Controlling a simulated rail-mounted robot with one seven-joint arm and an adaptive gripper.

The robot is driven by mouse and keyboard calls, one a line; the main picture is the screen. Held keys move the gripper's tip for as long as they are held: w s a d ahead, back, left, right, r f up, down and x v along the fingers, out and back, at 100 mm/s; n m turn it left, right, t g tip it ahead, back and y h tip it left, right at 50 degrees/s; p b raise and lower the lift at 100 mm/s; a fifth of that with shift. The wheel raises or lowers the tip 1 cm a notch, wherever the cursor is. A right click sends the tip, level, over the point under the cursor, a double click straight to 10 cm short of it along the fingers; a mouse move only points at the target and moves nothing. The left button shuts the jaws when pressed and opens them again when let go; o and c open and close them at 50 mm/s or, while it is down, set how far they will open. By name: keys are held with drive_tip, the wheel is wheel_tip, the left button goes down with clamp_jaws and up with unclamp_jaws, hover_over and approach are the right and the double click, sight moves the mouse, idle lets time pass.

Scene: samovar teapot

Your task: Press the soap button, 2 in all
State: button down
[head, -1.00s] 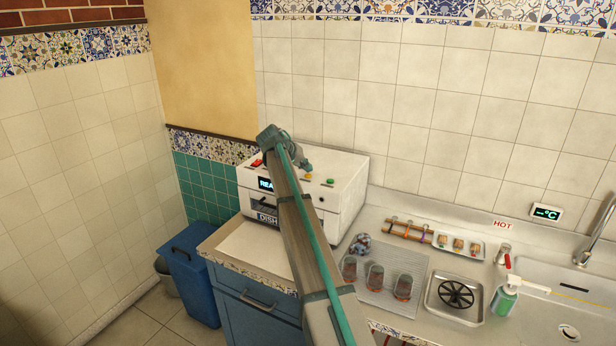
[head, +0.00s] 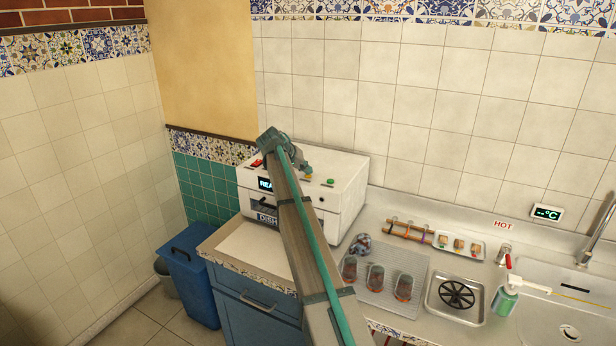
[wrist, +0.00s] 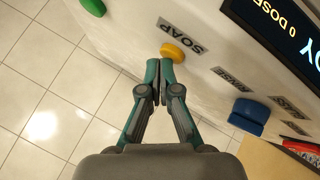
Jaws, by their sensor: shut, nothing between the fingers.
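The yellow soap button (wrist: 180,52) sits on the white machine's face beside a label reading SOAP (wrist: 181,33). My gripper (wrist: 160,68) is shut and empty, its teal fingertips just short of or against the button's lower edge in the wrist view; I cannot tell if they touch. In the head view my gripper (head: 305,166) is at the front upper edge of the white machine (head: 347,190), close to the yellow button (head: 308,178). The machine's display (wrist: 275,22) shows "0 DOSE" and part of another word.
A green button (wrist: 93,7) lies to one side of the soap button, and a blue switch (wrist: 249,112) near a RINSE label to the other. On the counter stand several glasses (head: 376,278), a soap bottle (head: 504,300) and a sink (head: 580,290). A blue bin (head: 193,280) stands left.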

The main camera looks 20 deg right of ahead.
sight(306, 176)
drive_tip(key=shift+f, duration=0.2)
idle(0.4)
drive_tip(key=shift+r, duration=0.85)
drive_tip(key=shift+r, duration=0.1)
drive_tip(key=shift+r+p, duration=1)
drive_tip(key=shift+r, duration=1.4)
